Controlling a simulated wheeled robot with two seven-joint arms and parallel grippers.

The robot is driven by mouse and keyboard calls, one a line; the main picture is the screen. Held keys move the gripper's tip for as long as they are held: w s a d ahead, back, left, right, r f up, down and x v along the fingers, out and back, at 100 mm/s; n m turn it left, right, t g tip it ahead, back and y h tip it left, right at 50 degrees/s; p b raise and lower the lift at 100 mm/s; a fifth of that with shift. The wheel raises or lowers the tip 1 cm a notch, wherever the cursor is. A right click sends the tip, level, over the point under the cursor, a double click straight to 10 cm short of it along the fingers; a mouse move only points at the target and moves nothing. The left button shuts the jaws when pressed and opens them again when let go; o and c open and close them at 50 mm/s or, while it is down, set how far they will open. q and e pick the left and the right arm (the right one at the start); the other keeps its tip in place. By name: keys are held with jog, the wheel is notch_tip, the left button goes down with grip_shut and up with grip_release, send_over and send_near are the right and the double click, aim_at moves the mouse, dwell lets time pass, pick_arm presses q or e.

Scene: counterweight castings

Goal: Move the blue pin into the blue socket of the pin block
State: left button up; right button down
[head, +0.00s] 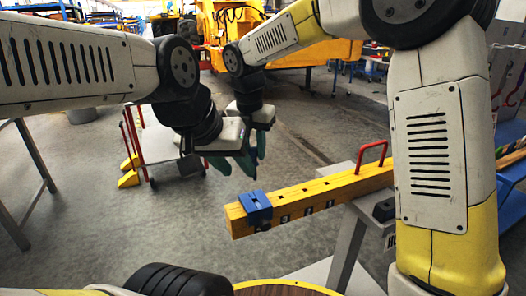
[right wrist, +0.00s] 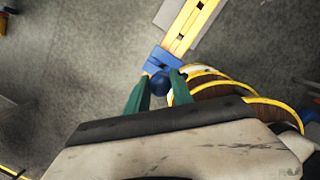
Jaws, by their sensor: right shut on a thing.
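The pin block is a long yellow beam (head: 322,197) with a blue socket (head: 258,205) at its left end. In the right wrist view the blue socket (right wrist: 160,58) is just beyond my right fingertips. My right gripper (right wrist: 164,87) is shut on the blue pin (right wrist: 159,83), whose dark blue rounded end shows between the green fingers. The pin overlaps the socket's near edge in that view; I cannot tell its height above it. In the head view my right gripper (head: 259,145) is partly behind the left one, and the pin is hidden. My left gripper (head: 232,166) looks open and empty, above and left of the socket.
A red handle (head: 371,157) stands on the beam, which rests on a grey stand (head: 346,245). A white cart (head: 157,145) with red posts stands behind at left. A table leg (head: 35,155) is at far left. Grey floor is clear left of the beam.

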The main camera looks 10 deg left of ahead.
jog(key=shift+r, duration=2.3)
